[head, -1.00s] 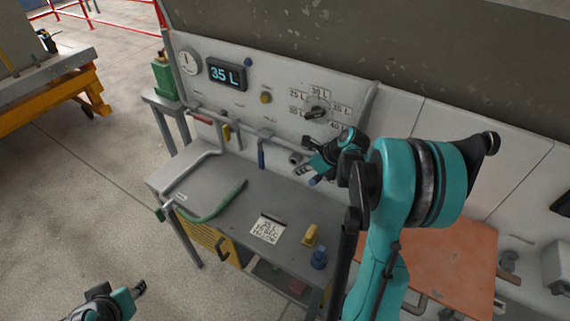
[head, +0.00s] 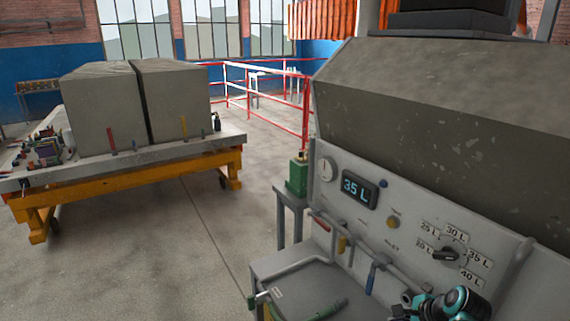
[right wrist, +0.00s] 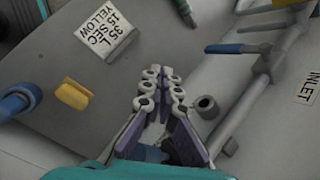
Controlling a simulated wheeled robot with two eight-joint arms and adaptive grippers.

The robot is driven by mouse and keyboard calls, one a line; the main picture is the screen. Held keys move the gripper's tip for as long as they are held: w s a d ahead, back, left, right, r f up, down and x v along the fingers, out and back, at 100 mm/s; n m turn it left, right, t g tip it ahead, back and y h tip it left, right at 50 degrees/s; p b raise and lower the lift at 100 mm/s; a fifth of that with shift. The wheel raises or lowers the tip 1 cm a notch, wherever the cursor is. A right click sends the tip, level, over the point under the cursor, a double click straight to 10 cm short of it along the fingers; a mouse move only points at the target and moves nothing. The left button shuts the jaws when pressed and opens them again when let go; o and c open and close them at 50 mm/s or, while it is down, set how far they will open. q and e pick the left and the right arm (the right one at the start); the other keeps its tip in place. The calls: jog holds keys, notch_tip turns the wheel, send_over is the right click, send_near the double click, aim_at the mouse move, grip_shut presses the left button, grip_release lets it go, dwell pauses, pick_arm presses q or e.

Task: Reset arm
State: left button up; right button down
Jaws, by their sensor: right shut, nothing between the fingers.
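My right gripper (head: 424,304) shows at the bottom edge of the head view, below the black selector knob (head: 446,255). In the right wrist view its fingers (right wrist: 160,84) are shut and empty, above the grey bench top (right wrist: 122,92). The selector has labels from 20 L to 40 L around it. The display (head: 360,190) reads 35 L. My left gripper is not in the head view now.
Blue-handled valve (right wrist: 234,48) and pipes lie close right of the gripper. A yellow block (right wrist: 74,94), a blue knob (right wrist: 14,105) and a note (right wrist: 103,32) are on the bench. A yellow cart (head: 130,185) stands left across open floor.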

jog(key=s+a+n+h+b, duration=0.1)
jog(key=s+a+n, duration=0.4)
jog(key=n, duration=0.6)
jog(key=s+a+n+t+h+b, duration=0.1)
jog(key=s+a+n+b, duration=0.1)
jog(key=s+a+n, duration=0.4)
jog(key=shift+s+a+f+n+h, duration=0.25)
jog(key=shift+s+n, duration=1.1)
jog(key=shift+n, duration=1.05)
